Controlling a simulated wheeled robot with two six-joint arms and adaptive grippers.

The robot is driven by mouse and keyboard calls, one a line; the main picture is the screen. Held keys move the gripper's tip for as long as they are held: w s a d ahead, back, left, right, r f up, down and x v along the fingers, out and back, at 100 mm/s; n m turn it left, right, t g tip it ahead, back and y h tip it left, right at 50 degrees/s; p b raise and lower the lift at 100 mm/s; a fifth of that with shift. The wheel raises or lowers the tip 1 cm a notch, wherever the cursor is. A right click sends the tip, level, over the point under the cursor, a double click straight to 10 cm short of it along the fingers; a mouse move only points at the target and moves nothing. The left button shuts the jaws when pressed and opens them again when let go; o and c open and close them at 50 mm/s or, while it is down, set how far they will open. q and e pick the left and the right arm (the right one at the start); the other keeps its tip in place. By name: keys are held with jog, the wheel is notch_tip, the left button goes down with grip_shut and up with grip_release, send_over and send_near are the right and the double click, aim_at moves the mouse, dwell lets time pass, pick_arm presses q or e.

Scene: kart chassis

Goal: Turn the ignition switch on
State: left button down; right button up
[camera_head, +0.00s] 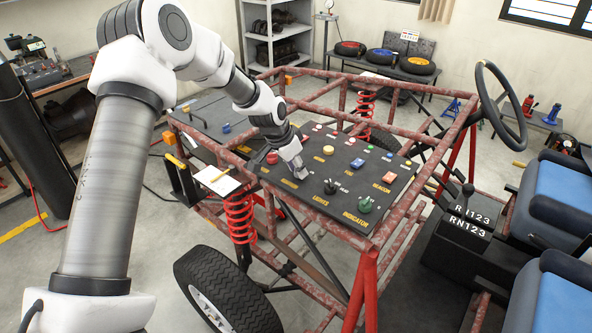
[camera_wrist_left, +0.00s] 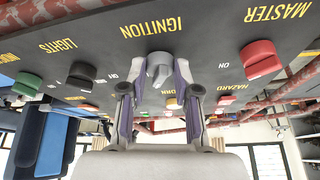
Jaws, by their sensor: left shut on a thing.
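The ignition switch is a grey rotary knob (camera_wrist_left: 160,68) on the black control panel (camera_head: 318,205), beside the yellow IGNITION lettering. My left gripper (camera_head: 296,168) reaches down to the panel from the upper left and hides most of the knob in the head view. In the left wrist view, the two purple-grey fingers of the left gripper (camera_wrist_left: 158,86) stand on either side of the knob, shut on it. The knob's exact angle and any ON mark beside it are hard to tell. My right gripper is not in view.
Close by on the panel are a red MASTER knob (camera_wrist_left: 261,59), a black LIGHTS knob (camera_head: 330,187), a green INDICATOR knob (camera_head: 365,205) and a yellow button (camera_head: 328,150). The red tubular chassis frame surrounds the panel. A steering wheel (camera_head: 502,105) and blue seats (camera_head: 565,188) are at right.

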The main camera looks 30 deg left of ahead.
pick_arm(q)
jog(key=shift+s+f, duration=0.1)
jog(key=shift+f, duration=0.05)
dwell(0.3)
jog(key=c, duration=0.8)
grip_release()
jog(key=shift+c, duration=0.2)
jog(key=shift+w+d+f, duration=0.1)
jog(key=shift+w, duration=0.2)
jog(key=v, duration=1.2)
jog(key=shift+w, duration=0.2)
jog(key=shift+s, duration=0.1)
